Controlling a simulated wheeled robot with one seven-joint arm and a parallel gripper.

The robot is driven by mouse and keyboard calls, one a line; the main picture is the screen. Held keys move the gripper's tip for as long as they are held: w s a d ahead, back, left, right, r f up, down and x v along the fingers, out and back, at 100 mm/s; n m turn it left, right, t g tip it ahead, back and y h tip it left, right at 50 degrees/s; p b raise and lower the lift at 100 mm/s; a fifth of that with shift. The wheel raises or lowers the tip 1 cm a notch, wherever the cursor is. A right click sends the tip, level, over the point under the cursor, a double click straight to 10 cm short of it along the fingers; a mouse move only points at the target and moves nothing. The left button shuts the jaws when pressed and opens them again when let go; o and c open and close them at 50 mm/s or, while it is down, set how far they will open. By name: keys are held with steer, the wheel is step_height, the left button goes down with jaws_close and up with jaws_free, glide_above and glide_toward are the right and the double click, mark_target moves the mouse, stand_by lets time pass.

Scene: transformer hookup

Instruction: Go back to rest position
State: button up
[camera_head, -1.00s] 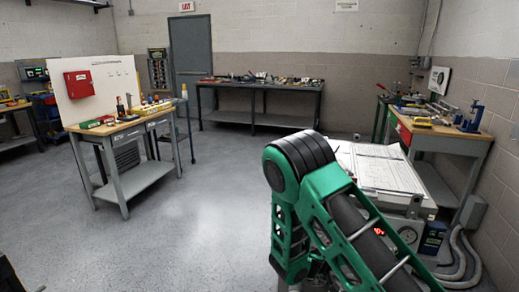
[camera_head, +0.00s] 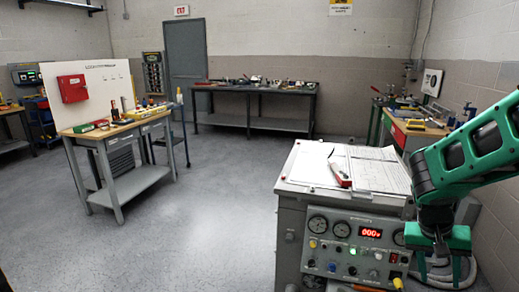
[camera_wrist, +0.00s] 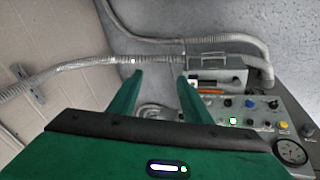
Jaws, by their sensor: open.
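My green gripper (camera_wrist: 156,95) is open in the wrist view, with its two fingers apart and nothing between them. In the head view my green arm comes in from the right edge, and my gripper (camera_head: 438,262) points down at the right of the grey transformer cabinet (camera_head: 289,215). The cabinet's front panel (camera_head: 345,262) has dials, a red number display, colored knobs and a green light. The panel also shows in the wrist view (camera_wrist: 215,108), right of the fingers.
Papers (camera_head: 372,170) and a red-and-white tool (camera_head: 340,174) lie on the cabinet top. Grey hoses (camera_wrist: 70,68) run along the wall near my gripper. A workbench (camera_head: 415,130) stands behind at the right. The floor (camera_head: 180,240) at left is clear.

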steer(key=s+a+r+y, duration=0.2)
steer(key=s+r, duration=0.1)
steer(key=s, duration=0.5)
steer(key=s+a+r+y, duration=0.2)
steer(key=s+r, duration=0.1)
steer(key=s, duration=0.5)
steer(key=shift+a+r+n+t, duration=0.25)
steer(key=shift+r+n+t, duration=0.05)
steer(key=shift+r+n, duration=0.1)
steer(key=shift+w+f, duration=0.25)
steer(key=shift+w, duration=0.35)
